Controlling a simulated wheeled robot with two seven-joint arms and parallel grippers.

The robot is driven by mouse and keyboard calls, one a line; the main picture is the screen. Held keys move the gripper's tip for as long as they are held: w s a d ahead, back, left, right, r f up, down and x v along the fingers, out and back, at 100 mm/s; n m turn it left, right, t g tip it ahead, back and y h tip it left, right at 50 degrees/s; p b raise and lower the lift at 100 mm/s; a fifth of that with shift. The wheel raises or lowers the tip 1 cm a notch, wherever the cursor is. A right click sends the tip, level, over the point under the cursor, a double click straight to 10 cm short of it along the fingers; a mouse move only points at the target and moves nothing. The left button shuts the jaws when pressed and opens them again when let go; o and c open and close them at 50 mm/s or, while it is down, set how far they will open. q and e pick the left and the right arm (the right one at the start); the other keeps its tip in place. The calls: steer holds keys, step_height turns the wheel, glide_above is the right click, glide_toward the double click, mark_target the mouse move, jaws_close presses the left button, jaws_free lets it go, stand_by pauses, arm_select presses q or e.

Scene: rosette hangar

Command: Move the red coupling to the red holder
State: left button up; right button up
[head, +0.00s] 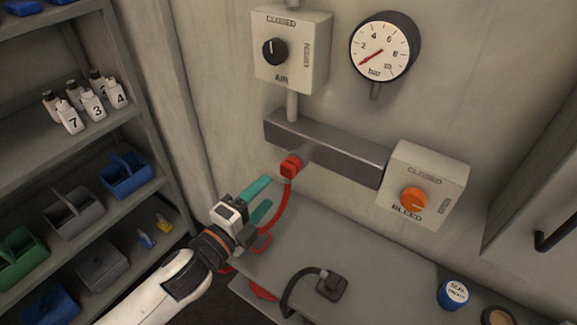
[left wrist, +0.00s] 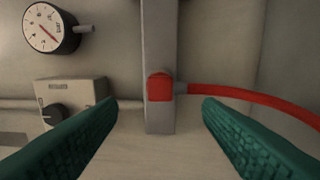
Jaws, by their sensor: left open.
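The red coupling (head: 290,166) sits on the front of the grey manifold bar (head: 340,158), with a red hose (head: 284,205) running down from it. My left gripper (head: 269,192) has teal fingers, open and empty, below and left of the coupling in the head view. In the left wrist view the coupling (left wrist: 160,87) shows between the two fingertips (left wrist: 160,102) but farther off, apart from both. A red piece (head: 263,289) shows low at the bench's front edge; I cannot tell whether it is the red holder. My right gripper is not in view.
The AIR box (head: 290,52) and gauge (head: 384,50) are above the bar. The BLEED box (head: 422,188) with its orange knob is at its right end. A black fitting with hose (head: 332,286) and a blue tin (head: 453,293) stand on the bench (head: 390,270). Shelves (head: 135,110) stand left.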

mark_target(285, 173)
arm_select(q)
steer(key=shift+w+d, duration=0.1)
steer(key=shift+d, duration=0.05)
steer(key=x, duration=0.7)
steer(key=shift+w, duration=0.1)
steer(key=shift+w+d, duration=0.4)
steer(key=shift+w, duration=0.05)
steer(key=shift+w+d, duration=0.15)
stand_by(1.0)
